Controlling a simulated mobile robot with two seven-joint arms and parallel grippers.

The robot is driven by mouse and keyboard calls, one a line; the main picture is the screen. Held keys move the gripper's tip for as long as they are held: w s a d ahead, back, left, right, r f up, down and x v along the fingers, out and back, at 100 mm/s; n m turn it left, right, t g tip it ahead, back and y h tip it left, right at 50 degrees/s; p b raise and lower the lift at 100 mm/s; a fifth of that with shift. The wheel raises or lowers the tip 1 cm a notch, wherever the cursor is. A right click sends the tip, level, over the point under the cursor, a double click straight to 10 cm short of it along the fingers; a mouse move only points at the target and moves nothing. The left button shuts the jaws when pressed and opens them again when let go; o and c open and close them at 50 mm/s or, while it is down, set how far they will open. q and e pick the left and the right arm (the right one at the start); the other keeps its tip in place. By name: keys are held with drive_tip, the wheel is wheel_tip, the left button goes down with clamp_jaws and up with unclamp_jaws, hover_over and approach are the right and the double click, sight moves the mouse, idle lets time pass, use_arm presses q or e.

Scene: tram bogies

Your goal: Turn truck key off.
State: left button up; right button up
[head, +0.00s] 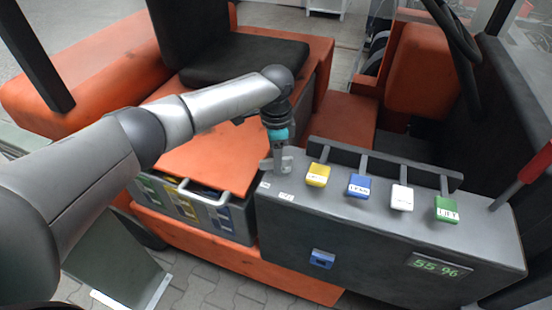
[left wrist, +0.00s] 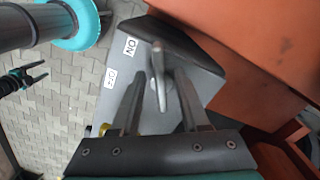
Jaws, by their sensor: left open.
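The truck key (left wrist: 157,82) is a grey upright grip on the sloped grey end of the console. ON and OFF labels (left wrist: 110,78) are beside it. My left gripper (left wrist: 160,80) is open, with one finger on each side of the key. I cannot tell whether either finger touches it. In the head view my left gripper (head: 281,162) reaches down to the console's left end and largely hides the key. A dark two-pronged shape with teal (left wrist: 24,77) at the left edge of the wrist view may be my right gripper.
The console (head: 380,240) carries yellow (head: 317,175), blue (head: 359,186), white (head: 402,198) and green (head: 446,209) levers to the right of the key. A battery box with a handle (head: 205,194) stands left of the console, by the orange body.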

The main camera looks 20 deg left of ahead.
use_arm(q)
clamp_jaws()
idle(0.4)
